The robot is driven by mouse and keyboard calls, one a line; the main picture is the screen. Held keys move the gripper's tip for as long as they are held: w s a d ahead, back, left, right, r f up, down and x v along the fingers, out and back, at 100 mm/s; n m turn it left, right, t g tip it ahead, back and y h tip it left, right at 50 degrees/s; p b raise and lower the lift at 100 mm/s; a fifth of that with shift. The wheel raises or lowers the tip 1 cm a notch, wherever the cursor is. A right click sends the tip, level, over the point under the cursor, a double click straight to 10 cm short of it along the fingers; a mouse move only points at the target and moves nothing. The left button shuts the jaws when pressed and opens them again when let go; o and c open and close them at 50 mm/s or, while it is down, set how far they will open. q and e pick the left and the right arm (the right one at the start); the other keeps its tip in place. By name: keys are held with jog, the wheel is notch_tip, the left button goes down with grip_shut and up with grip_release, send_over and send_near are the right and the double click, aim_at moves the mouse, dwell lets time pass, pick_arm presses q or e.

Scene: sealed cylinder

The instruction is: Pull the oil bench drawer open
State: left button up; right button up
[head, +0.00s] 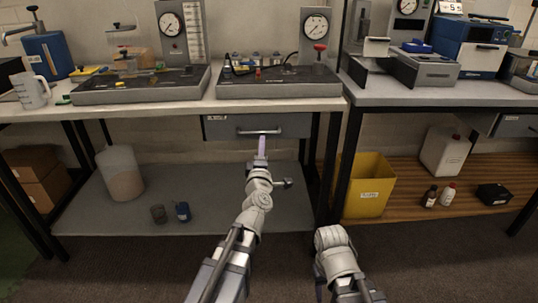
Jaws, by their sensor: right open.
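The oil bench drawer (285,122) is a grey drawer front with a small label, under the top of the left bench. It looks shut, flush beneath the bench top. Its bar handle (259,131) runs across the middle of the front. My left gripper (262,143) reaches up to just below the handle, its pale purple fingertips at or very near the bar. I cannot tell whether they touch or grip it. My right gripper (331,240) is low, right of centre, away from the drawer. It is open, its fingers hard to make out, and nothing shows in it.
The bench top (165,106) carries gauge rigs. Below are a lower shelf (90,205) with a white container (120,172), and a yellow bin (368,185) to the right. Black bench legs (327,160) stand right of the drawer. The space before the drawer holds only my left arm.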

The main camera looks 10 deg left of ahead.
aim_at(256, 133)
pick_arm(q)
jog(key=shift+n+y, duration=0.7)
jog(key=shift+n, duration=0.2)
jog(key=shift+a+f+p+x, duration=0.15)
jog(key=shift+a+x, duration=0.1)
jog(key=shift+x, duration=1.05)
jog(key=shift+a+f+p+x, duration=0.15)
jog(key=shift+a+x, duration=0.15)
jog(key=shift+x, duration=0.95)
jog(key=shift+a+f+p+x, duration=0.15)
jog(key=shift+a+x, duration=0.1)
jog(key=shift+x, duration=1.05)
jog(key=shift+s+r, duration=0.1)
jog(key=shift+s, duration=0.1)
pick_arm(e)
jog(key=shift+s+d, duration=0.2)
jog(key=shift+d, duration=0.1)
pick_arm(q)
jog(key=shift+c, duration=0.3)
grip_shut()
